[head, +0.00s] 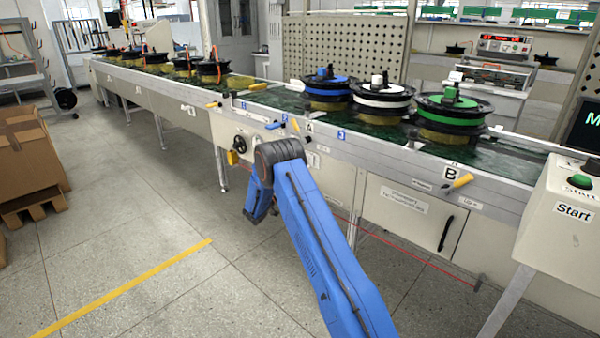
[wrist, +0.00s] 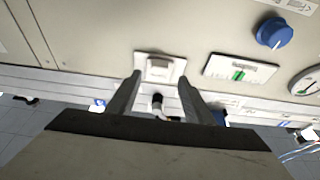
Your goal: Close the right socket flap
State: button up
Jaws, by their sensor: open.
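A white socket (wrist: 153,77) on a pale panel is at the upper middle of the wrist view. A raised, pale flap-like part shows on its front, but I cannot tell how far it stands open. Only one socket is clear here, so I cannot tell whether it is the right one. My gripper (wrist: 160,77) is open, its two dark fingers pointing at the socket, one tip near each side. Contact cannot be made out. In the head view my blue arm reaches to the line's front, and the gripper's fingertips are hidden.
Beside the socket are a plate with a green mark (wrist: 239,73), a blue knob (wrist: 274,33) and a round gauge (wrist: 306,82). In the head view, a yellow-handled lever (head: 459,181) juts from the line's edge. Open floor (head: 130,220) lies left of my arm.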

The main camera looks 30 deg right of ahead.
jog(key=v, duration=1.1)
jog(key=shift+f, duration=0.1)
jog(key=s+d+r+g+y, duration=0.1)
jog(key=s+d+r+g, duration=0.15)
jog(key=s+r, duration=0.4)
jog(key=s+d+r+g+y, duration=0.1)
jog(key=s+d+r+g, duration=0.1)
jog(key=s+r+g, duration=0.4)
jog(key=s+r+n+y, duration=0.25)
jog(key=s+r, duration=0.25)
jog(key=s, duration=0.4)
jog(key=s+r+n+y, duration=0.1)
jog(key=s+r+y, duration=0.3)
jog(key=s, duration=0.5)
jog(key=s+a+n+t+y, duration=0.2)
jog(key=s+a+n+y, duration=0.1)
jog(key=s, duration=0.8)
jog(key=s+a+r+n+t+y, duration=0.1)
jog(key=s+a+n+y, duration=0.3)
jog(key=s+a, duration=0.4)
jog(key=s+a+n+t+y, duration=0.3)
jog(key=s+a, duration=0.3)
jog(key=s, duration=0.8)
jog(key=shift+s+a+r+y, duration=0.25)
jog(key=shift+r+y, duration=0.1)
jog(key=shift+y, duration=0.5)
